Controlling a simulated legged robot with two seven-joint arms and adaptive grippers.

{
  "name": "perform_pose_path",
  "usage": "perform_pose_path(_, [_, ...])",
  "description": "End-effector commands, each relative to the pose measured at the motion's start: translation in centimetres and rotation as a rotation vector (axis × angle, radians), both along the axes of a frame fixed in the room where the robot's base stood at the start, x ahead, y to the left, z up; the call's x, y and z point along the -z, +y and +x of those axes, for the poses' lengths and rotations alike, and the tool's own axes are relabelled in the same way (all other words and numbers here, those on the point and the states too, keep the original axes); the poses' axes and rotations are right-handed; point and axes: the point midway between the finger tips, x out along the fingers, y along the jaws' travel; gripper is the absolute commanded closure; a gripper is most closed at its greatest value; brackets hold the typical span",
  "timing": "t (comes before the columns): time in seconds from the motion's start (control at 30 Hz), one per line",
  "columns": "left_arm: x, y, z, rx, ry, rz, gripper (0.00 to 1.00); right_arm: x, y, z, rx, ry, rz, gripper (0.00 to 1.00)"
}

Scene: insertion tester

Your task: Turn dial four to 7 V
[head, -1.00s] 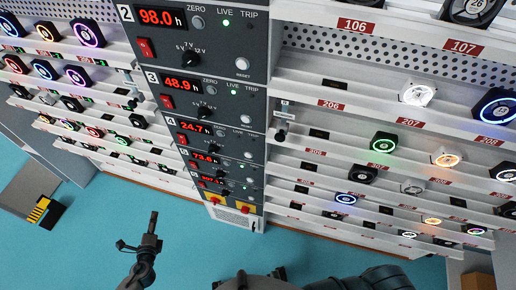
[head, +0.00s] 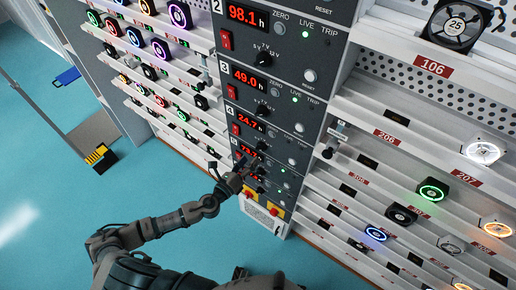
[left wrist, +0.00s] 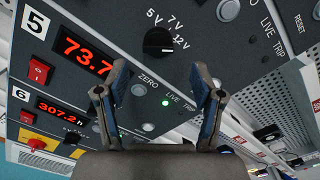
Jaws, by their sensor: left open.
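Dial four (head: 261,146) is a black knob on the grey panel marked 4, below its 24.7 h display (head: 248,122). In the left wrist view it is the black knob (left wrist: 158,42) with the marks 5 V, 7 V and 12 V around it. My left gripper (head: 250,167) is in front of the lower panels, near dial four. In the left wrist view its two fingers (left wrist: 162,74) are apart and empty, with the dial beyond and above the tips. My right gripper is not in view.
Panel 5 (left wrist: 85,50) shows 73.7, and panel 6 reads 307.2 h. Red switches (left wrist: 38,71) sit at their left. Shelves with lit fans (head: 432,190) stand on both sides of the tester. The blue-green floor (head: 60,215) is open at left.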

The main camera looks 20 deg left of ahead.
Motion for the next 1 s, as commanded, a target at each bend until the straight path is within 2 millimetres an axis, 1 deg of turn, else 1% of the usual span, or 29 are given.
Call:
perform_pose_path(0.03, [-0.4,-0.4,1.2,-0.001,-0.004,-0.002,0.32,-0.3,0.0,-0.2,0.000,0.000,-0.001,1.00])
perform_pose_path(0.1, [-0.2,-0.6,2.5,-0.001,-0.002,-0.004,0.32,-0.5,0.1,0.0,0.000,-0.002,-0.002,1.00])
perform_pose_path(0.2, [-0.1,-1.0,4.1,-0.003,-0.002,-0.005,0.32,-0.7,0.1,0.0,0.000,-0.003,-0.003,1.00])
perform_pose_path(0.3, [0.0,-1.3,5.2,-0.001,0.001,-0.006,0.32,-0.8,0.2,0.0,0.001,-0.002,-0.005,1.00])
perform_pose_path(0.47, [0.1,-1.7,6.0,-0.001,0.001,-0.006,0.32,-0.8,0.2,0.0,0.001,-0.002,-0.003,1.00])
perform_pose_path(0.7, [0.1,-2.0,6.1,-0.001,0.001,-0.004,0.32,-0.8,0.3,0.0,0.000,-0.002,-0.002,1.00])
perform_pose_path(0.73, [0.1,-2.0,6.1,-0.001,0.002,-0.004,0.35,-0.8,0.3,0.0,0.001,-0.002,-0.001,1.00])
perform_pose_path(0.77, [0.1,-2.1,6.1,-0.001,0.002,-0.003,0.43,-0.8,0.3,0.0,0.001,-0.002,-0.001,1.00])
perform_pose_path(0.8, [0.1,-2.1,6.1,-0.001,0.002,-0.003,0.53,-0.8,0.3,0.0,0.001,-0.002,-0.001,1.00])
perform_pose_path(0.87, [0.1,-2.1,6.1,-0.001,0.002,-0.003,0.68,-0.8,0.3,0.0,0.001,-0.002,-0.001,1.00])
perform_pose_path(0.9, [0.1,-2.0,6.1,-0.001,0.001,-0.003,0.78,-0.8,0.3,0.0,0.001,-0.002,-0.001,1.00])
perform_pose_path(0.97, [0.1,-2.0,6.1,-0.001,0.001,-0.004,0.93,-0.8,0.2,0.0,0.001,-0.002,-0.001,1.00])
perform_pose_path(1.0, [0.1,-1.9,6.1,-0.001,0.001,-0.004,0.93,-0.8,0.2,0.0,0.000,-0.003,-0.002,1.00])
